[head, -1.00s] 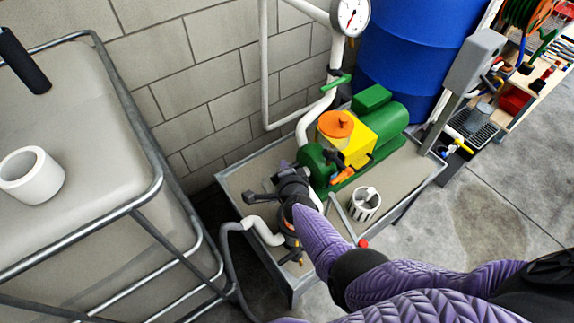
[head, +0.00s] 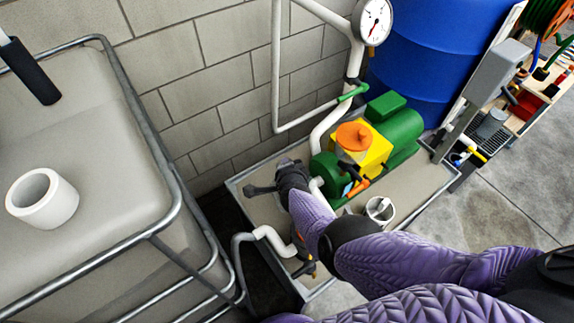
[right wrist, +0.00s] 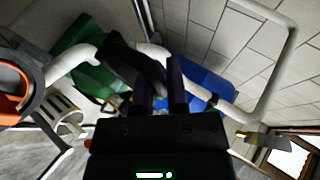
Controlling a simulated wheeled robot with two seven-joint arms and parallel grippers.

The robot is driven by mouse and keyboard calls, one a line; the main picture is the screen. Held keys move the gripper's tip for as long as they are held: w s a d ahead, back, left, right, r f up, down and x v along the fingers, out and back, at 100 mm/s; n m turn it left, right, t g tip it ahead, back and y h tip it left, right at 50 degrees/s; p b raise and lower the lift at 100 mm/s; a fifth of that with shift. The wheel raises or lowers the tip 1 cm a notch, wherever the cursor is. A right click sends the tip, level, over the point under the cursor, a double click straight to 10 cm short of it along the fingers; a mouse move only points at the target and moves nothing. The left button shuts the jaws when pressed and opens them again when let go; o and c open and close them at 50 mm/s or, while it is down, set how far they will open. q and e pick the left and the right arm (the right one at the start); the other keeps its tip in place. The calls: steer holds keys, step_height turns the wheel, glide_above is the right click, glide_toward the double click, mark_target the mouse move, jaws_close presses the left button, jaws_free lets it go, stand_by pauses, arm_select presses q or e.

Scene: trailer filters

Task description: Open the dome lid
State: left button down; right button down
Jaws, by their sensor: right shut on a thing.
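My right arm reaches in from the lower right in the head view, and its gripper (head: 288,172) is over the left end of the pump tray. In the right wrist view the right gripper (right wrist: 160,92) is shut on a dark bar-like part (right wrist: 128,64), which I take to be the lid's handle. A dark arm-like part (head: 262,190) shows beside the gripper in the head view. An orange ring with a grey rim (right wrist: 12,98) is at the left edge of the wrist view. My forearm and gripper hide much of the filter; whether the lid is raised is unclear. My left gripper is not in view.
A green pump (head: 402,132) with a yellow box (head: 372,152) and orange cap stands in the tray (head: 428,178). A white slotted cup (head: 380,209) is near my arm. White pipes (head: 276,70), a blue drum (head: 425,60) and a caged tank (head: 100,110) are around.

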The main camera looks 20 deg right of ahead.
stand_by(0.5)
steer(key=c, duration=0.6)
jaws_free()
steer(key=shift+c, duration=0.2)
